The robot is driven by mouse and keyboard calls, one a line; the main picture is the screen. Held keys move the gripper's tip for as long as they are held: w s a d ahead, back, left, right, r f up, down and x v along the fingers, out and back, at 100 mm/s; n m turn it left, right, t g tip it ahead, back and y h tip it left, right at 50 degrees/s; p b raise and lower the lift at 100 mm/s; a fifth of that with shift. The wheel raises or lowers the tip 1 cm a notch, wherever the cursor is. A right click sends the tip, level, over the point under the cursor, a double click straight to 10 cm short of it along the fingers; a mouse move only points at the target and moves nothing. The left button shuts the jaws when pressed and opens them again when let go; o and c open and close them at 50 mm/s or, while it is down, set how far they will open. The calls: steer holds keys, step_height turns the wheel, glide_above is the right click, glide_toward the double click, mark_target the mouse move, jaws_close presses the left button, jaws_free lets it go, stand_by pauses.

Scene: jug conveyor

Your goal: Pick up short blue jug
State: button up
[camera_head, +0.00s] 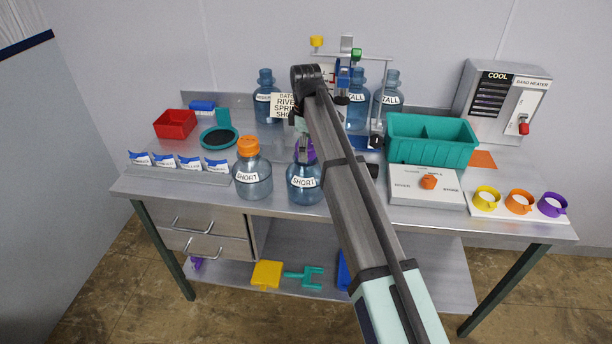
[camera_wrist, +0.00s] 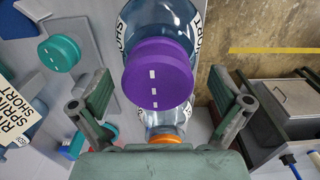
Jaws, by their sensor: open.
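A blue see-through jug labelled SHORT (camera_head: 305,186) stands upright near the front of the bench, with its purple cap (camera_wrist: 160,75) mostly hidden by my gripper in the head view. Its body (camera_wrist: 160,14) also shows in the wrist view. My gripper (camera_wrist: 160,106) is open above this jug, with its fingers apart on either side of the purple cap and not visibly touching it. A second SHORT jug with an orange cap (camera_head: 252,176) stands just left of it. That orange cap (camera_wrist: 171,139) shows low in the wrist view, partly behind my gripper.
Jugs labelled TALL (camera_head: 388,97) stand at the back by a rack. A teal bin (camera_head: 430,142), a white box with an orange knob (camera_head: 428,183) and several coloured rings (camera_head: 519,201) are at right. A red tray (camera_head: 175,123) and blue-tagged rack (camera_head: 180,171) are at left.

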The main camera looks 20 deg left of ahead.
mark_target(306, 171)
steer(key=shift+f+p, duration=0.4)
steer(key=shift+f, duration=1.1)
steer(key=c, duration=1.6)
steer(key=shift+r, duration=0.1)
steer(key=shift+c, duration=0.2)
